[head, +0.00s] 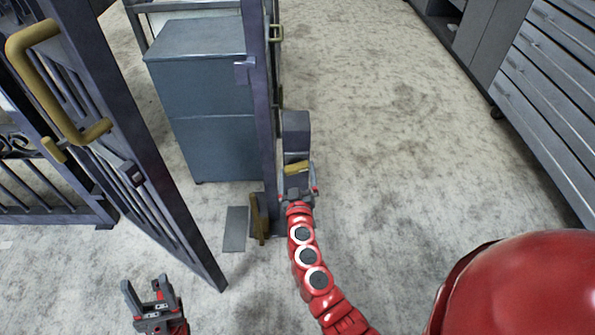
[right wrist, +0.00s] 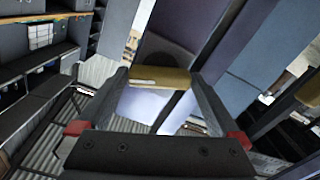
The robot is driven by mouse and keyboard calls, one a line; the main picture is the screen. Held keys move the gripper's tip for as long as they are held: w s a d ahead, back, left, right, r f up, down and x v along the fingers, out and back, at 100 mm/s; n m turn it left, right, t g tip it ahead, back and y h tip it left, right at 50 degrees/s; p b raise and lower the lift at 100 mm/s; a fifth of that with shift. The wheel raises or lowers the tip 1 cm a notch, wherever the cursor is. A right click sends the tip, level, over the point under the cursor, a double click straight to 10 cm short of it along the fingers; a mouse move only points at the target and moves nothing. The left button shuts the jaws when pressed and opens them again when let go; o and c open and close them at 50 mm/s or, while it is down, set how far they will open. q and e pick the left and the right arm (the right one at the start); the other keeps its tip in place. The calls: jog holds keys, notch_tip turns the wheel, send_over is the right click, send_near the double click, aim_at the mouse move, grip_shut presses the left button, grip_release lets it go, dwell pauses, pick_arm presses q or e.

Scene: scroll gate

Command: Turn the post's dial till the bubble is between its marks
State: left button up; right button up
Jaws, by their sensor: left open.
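The dark upright post (head: 266,120) stands at the middle of the head view, with a grey box (head: 296,132) beside it. A yellow bar-shaped piece (head: 297,167), possibly the dial, is at the box's near side. My right gripper (head: 299,184) is at this piece. In the right wrist view the yellow piece (right wrist: 160,78) spans the space between my fingertips; I cannot tell if they press on it. I can make out no bubble or marks. My left gripper (head: 152,296) is open and empty, low at the left, away from the post.
A barred gate leaf (head: 130,165) with a yellow handle (head: 35,80) stands left of the post. A blue-grey cabinet (head: 205,100) is behind. A yellow-brown piece (head: 258,222) and a flat grey plate (head: 236,229) are at the post's foot. Floor right is clear, up to drawers (head: 550,95).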

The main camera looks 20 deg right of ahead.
jog(key=c, duration=1)
jog(key=shift+n, duration=0.3)
jog(key=n, duration=0.3)
jog(key=shift+a, duration=0.1)
jog(key=shift+n, duration=2.1)
jog(key=o, duration=1)
